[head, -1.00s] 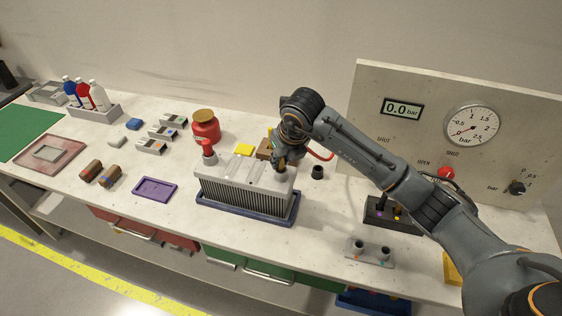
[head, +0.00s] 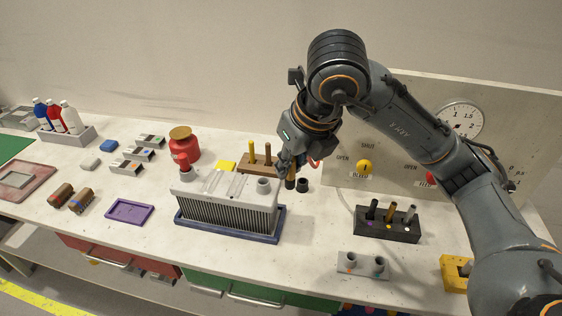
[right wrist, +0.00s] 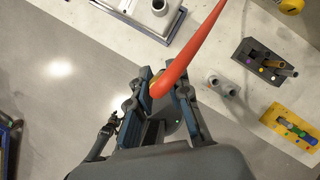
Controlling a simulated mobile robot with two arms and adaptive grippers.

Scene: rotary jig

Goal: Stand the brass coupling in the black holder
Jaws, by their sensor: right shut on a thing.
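My right gripper (head: 287,167) is above the bench, just right of the grey finned housing (head: 228,212). It is shut on a small brownish piece (head: 290,181), seemingly the brass coupling. In the right wrist view a brass-coloured bit shows between the fingers (right wrist: 163,88), but a red hose (right wrist: 187,58) hides most of it. The black holder (head: 372,229) stands on the bench at right, below the gauge panel, with a black, a brass-brown and a grey upright piece in it. It also shows in the right wrist view (right wrist: 247,56). My left gripper is not in view.
The housing sits in a blue tray (head: 240,235). A grey two-socket block (head: 362,266) and a yellow fixture (head: 453,273) are in front of the holder. Bench between housing and holder is clear.

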